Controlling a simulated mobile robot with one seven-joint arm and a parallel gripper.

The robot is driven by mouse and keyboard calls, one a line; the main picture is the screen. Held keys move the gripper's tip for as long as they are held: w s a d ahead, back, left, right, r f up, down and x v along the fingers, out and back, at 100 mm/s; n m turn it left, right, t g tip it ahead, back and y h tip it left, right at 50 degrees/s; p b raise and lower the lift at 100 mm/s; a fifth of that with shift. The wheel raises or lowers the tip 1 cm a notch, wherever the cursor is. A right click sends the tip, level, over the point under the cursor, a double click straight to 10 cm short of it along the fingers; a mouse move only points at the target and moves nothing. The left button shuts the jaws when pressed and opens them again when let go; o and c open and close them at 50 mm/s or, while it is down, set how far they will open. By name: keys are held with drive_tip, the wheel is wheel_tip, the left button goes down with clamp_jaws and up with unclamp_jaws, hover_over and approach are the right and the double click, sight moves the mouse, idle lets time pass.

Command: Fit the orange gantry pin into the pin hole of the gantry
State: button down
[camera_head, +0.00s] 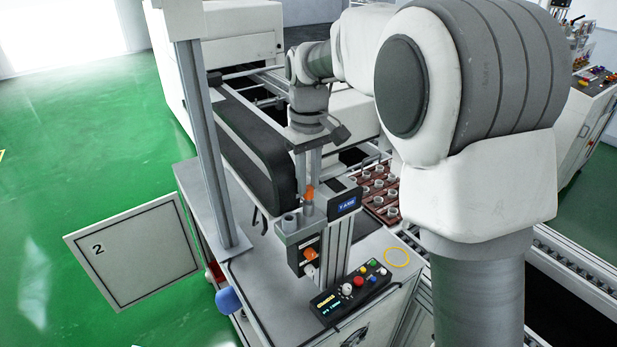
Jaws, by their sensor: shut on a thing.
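The orange gantry pin (309,193) stands roughly upright between the fingertips of my gripper (308,185), which is shut on it and points down. Its lower end is over or at the top of the grey gantry fixture (292,236), beside a short grey cylinder (290,222). I cannot tell whether the pin is inside a hole or just above it. The pin hole itself is not clearly visible.
A small blue display (347,205) sits right of the fixture. An orange knob (310,254) is on its front. A button box (350,290) stands in front. A black conveyor belt (245,145) runs behind; a red-brown tray (383,213) with several pots is right.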

sight(309, 188)
drive_tip(key=shift+f+b, duration=0.45)
drive_tip(key=shift+f, duration=0.35)
drive_tip(key=c, duration=0.6)
unclamp_jaws()
drive_tip(key=shift+c, duration=0.2)
drive_tip(key=shift+r, duration=0.1)
wheel_tip(309, 188, up, 17)
drive_tip(key=shift+r+p, duration=0.2)
drive_tip(key=shift+p, duration=0.15)
